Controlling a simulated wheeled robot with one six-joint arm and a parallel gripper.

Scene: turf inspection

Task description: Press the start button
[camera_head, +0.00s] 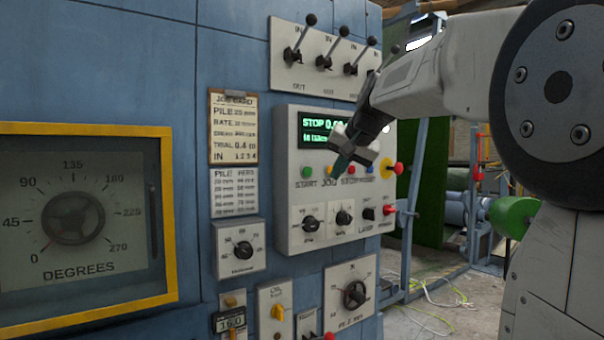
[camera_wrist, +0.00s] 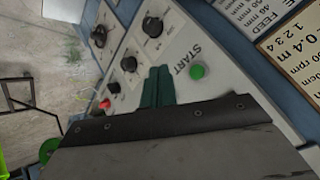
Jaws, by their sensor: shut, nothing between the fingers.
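The green start button (camera_head: 307,172) is on the white control panel (camera_head: 292,200), above the word START, below a green-lit display reading STOP. It also shows in the wrist view (camera_wrist: 198,71), to the right of my fingertips. My gripper (camera_head: 338,166) is in front of the panel, right of the start button, near the JOG label, and its fingers are shut and empty. In the wrist view the dark green fingers (camera_wrist: 158,84) lie together, apart from the start button in the picture. I cannot tell whether the fingertips touch the panel. The gripper hides part of the button row.
Several levers (camera_head: 323,62) stick out above the panel. A job card (camera_head: 233,127) hangs left. A yellow-framed gauge (camera_head: 168,215) is farther left.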

